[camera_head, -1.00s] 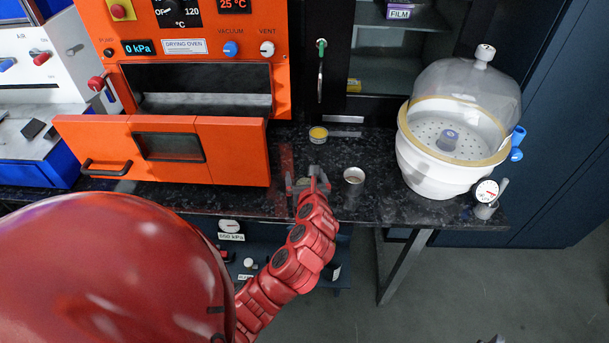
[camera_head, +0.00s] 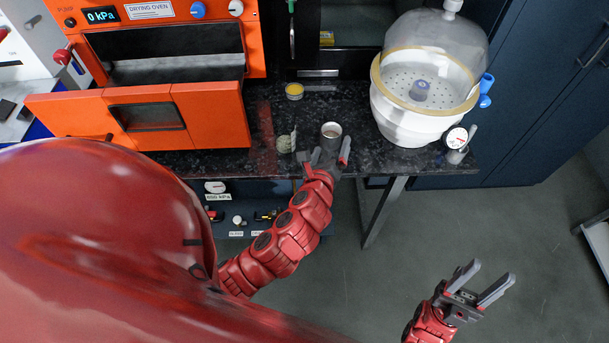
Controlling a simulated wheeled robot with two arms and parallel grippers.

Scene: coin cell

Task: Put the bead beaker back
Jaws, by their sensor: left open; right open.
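A small grey metal-looking cup (camera_head: 331,131) stands upright on the dark speckled counter near its front edge. A small pale, speckled round item (camera_head: 287,141) sits just left of it. I cannot tell for sure which of these is the bead beaker; the contents are too small to make out. My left gripper (camera_head: 329,156) is open just in front of the cup, its fingers spread to either side of the cup's near side, not closed on it. My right gripper (camera_head: 483,279) is open and empty over the floor at the lower right.
An orange drying oven (camera_head: 211,118) with its door open stands left on the counter. A yellow-topped tin (camera_head: 294,90) is behind. A white desiccator (camera_head: 400,120) with a clear dome and a gauge (camera_head: 457,138) stand right. The floor in front is clear.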

